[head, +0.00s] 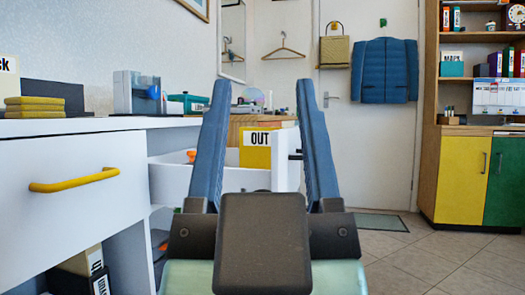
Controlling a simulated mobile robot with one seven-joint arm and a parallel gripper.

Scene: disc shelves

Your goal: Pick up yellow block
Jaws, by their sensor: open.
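I cannot tell for sure which thing is the yellow block. A stack of flat yellow pieces (35,108) lies on the white desk at the far left. A yellow box marked OUT (255,156) shows between my fingers, farther back, its top part white. My gripper (263,84) is open, its two blue fingers pointing up and forward in the middle of the view. Nothing is held between them. It is apart from the yellow stack, which lies well to its left. The fingers hide part of the desk and the drawer behind.
The white desk (75,125) runs along the left, with a closed drawer with a yellow handle (75,181). Behind is an open white drawer (175,183). A wooden cabinet with a yellow door (462,181) stands right. The tiled floor (410,265) at right is clear.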

